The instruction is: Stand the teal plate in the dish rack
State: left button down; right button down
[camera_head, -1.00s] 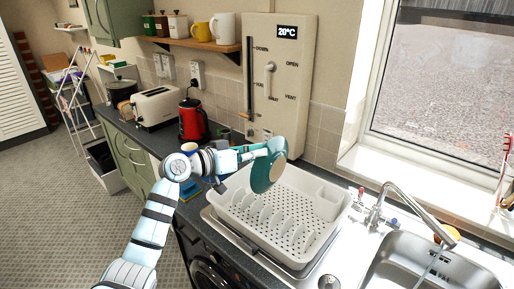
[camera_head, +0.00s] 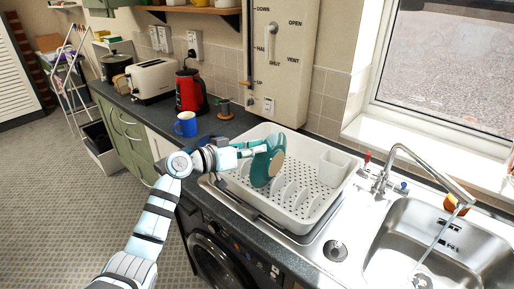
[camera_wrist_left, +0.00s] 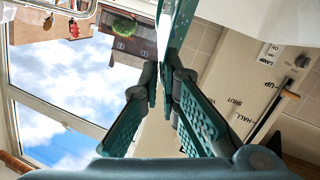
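The teal plate (camera_head: 266,166) is upright with its pale round base facing right, at the left part of the white dish rack (camera_head: 300,222). Its lower edge is down among the rack's slots; I cannot tell whether it touches the rack floor. My left gripper (camera_head: 256,149) comes in from the left and is shut on the plate's upper edge. In the left wrist view the plate (camera_wrist_left: 178,28) shows nearly edge-on between the two fingertips (camera_wrist_left: 162,85). My right gripper is not in view.
A blue mug (camera_head: 185,124), a red kettle (camera_head: 190,92) and a white toaster (camera_head: 153,82) stand on the counter at the left. The sink (camera_head: 415,240) with a running tap (camera_head: 425,172) is right of the rack.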

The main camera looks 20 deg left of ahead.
pick_arm(q)
jog(key=shift+f, duration=0.45)
jog(key=shift+w, duration=0.1)
jog(key=c, duration=1.7)
grip_release()
jog(key=shift+r, duration=0.1)
jog(key=v, duration=1.2)
